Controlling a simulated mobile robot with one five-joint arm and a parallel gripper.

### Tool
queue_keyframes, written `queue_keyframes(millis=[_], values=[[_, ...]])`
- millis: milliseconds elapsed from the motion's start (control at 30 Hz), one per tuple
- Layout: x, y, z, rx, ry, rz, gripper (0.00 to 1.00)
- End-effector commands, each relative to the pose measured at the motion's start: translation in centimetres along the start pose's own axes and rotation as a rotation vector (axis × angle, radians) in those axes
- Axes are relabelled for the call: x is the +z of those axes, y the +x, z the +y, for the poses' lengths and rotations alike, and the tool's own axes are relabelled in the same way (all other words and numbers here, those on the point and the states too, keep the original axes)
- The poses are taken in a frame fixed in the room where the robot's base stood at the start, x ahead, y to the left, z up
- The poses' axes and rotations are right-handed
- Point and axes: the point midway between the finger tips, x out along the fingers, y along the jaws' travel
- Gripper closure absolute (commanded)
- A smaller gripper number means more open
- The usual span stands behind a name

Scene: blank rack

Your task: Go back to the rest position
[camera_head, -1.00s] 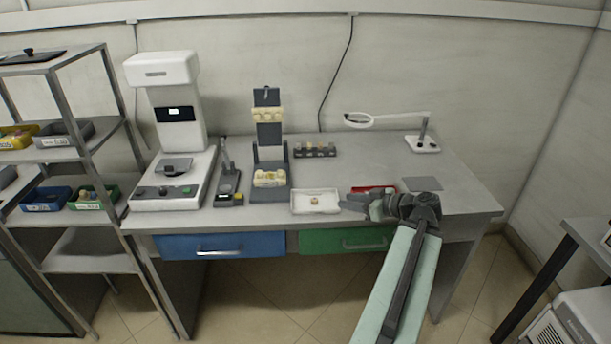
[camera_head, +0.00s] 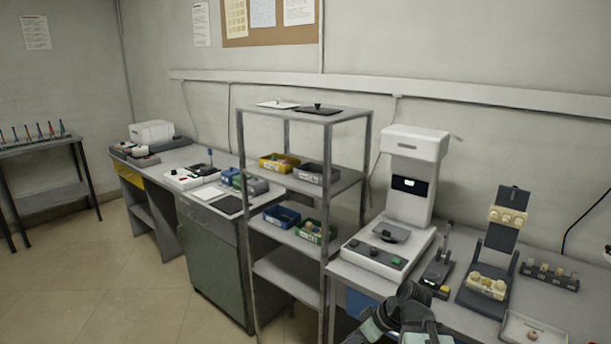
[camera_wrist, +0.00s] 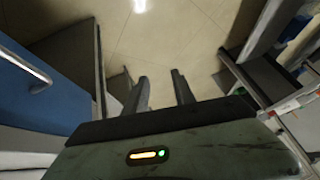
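My gripper (camera_wrist: 162,85) shows its two dark fingers apart in the wrist view, with only tiled floor between them. It is open and empty. In the head view my arm's end sits at the lower middle, in front of the grey bench's left end; the fingers cannot be made out clearly there.
A metal shelf rack (camera_head: 333,177) holds a yellow bin (camera_head: 279,163), a blue bin (camera_head: 282,216) and a green bin (camera_head: 315,231). Right of it, the grey bench bears a white machine (camera_head: 408,175) and a white tray (camera_head: 533,328). A blue drawer front (camera_wrist: 38,78) is close at left in the wrist view. Open floor (camera_head: 110,285) lies at left.

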Motion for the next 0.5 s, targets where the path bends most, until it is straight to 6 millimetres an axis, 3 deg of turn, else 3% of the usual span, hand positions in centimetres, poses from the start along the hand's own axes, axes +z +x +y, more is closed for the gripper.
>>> queue_keyframes(millis=[100, 200, 400, 500], values=[[0.0, 3.0, -2.8, 0.020, 0.077, -0.168, 0.69], [1.4, 3.8, -3.3, 0.103, 0.211, -0.302, 0.69], [5.7, 1.5, -0.6, 0.343, 0.573, -0.442, 0.69], [6.7, 0.8, -0.1, 0.431, 0.763, -0.449, 0.69]])
